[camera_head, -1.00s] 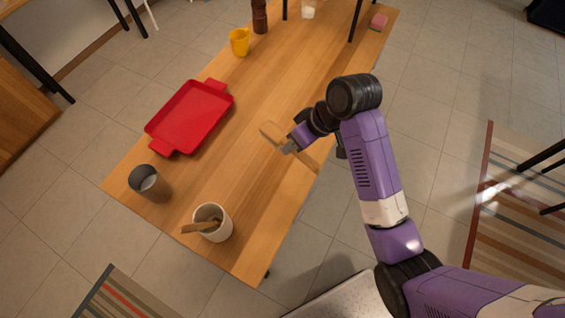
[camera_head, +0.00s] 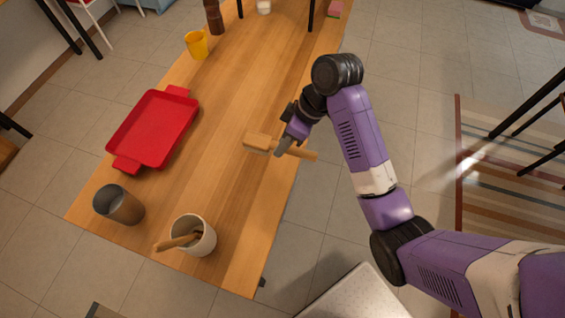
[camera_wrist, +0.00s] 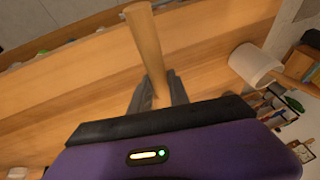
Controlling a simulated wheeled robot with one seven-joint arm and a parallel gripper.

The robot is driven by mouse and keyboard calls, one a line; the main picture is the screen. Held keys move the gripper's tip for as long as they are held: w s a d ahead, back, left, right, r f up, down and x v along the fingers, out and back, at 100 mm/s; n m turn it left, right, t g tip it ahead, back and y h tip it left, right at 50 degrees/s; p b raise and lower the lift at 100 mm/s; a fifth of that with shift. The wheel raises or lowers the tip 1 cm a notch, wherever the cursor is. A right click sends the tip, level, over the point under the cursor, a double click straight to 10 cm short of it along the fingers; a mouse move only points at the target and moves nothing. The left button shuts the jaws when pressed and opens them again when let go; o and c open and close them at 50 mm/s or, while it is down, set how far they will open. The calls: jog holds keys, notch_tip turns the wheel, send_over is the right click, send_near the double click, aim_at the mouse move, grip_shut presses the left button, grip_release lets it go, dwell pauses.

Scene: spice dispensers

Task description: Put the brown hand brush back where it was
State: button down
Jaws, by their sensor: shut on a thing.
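The brown hand brush (camera_head: 262,144) is in my gripper (camera_head: 282,147) over the right part of the wooden table. In the head view its block-like head points left and its handle sticks out to the right of the fingers. In the wrist view the brush's light wooden handle (camera_wrist: 143,38) rises between the two fingers of my gripper (camera_wrist: 157,88), which are shut on it. The brush head is hidden in the wrist view. I cannot tell exactly how high the brush is above the table.
On the wooden table (camera_head: 225,110) are a red tray (camera_head: 152,130), a dark tumbler (camera_head: 120,206), a white pot (camera_head: 205,238) with wooden handles in it, a yellow mug (camera_head: 197,45) and a brown bottle or mill (camera_head: 213,16). The table middle is clear.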

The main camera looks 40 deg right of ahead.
notch_tip(320, 180, down, 8)
jog(key=shift+f, duration=0.25)
dwell(0.4)
jog(key=c, duration=1.2)
grip_release()
jog(key=shift+f, duration=0.1)
jog(key=shift+c, duration=0.2)
jog(key=p+v, duration=0.1)
jog(key=v, duration=1.1)
